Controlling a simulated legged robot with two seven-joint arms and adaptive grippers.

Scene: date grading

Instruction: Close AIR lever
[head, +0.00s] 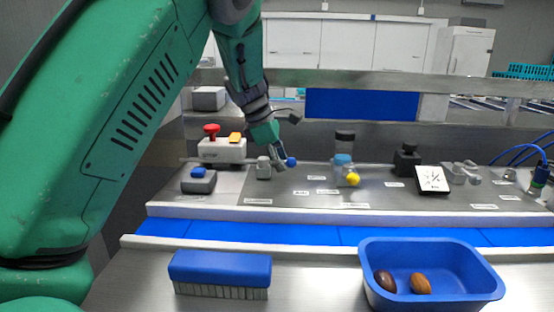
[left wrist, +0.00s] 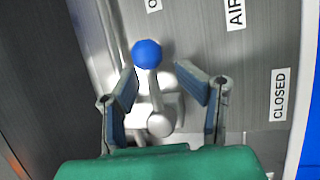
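The AIR lever has a round blue knob (head: 291,162) and a metal stem on the grey panel at the left. In the left wrist view its blue knob (left wrist: 147,54) lies just beyond my fingertips, with the stem running back between the fingers to a metal base (left wrist: 160,122). An "AIR" label (left wrist: 235,12) and a "CLOSED" label (left wrist: 279,94) are to the right of it. My left gripper (head: 279,152) is at the lever; its fingers (left wrist: 157,80) are spread on both sides of the stem, with visible gaps. My right gripper is not in view.
A red stop button (head: 211,130) stands left of the lever. A yellow-knobbed valve (head: 352,179) stands to the right. In front are a blue belt (head: 300,234), a blue brush (head: 220,268) and a blue bin (head: 375,248) with two dates.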

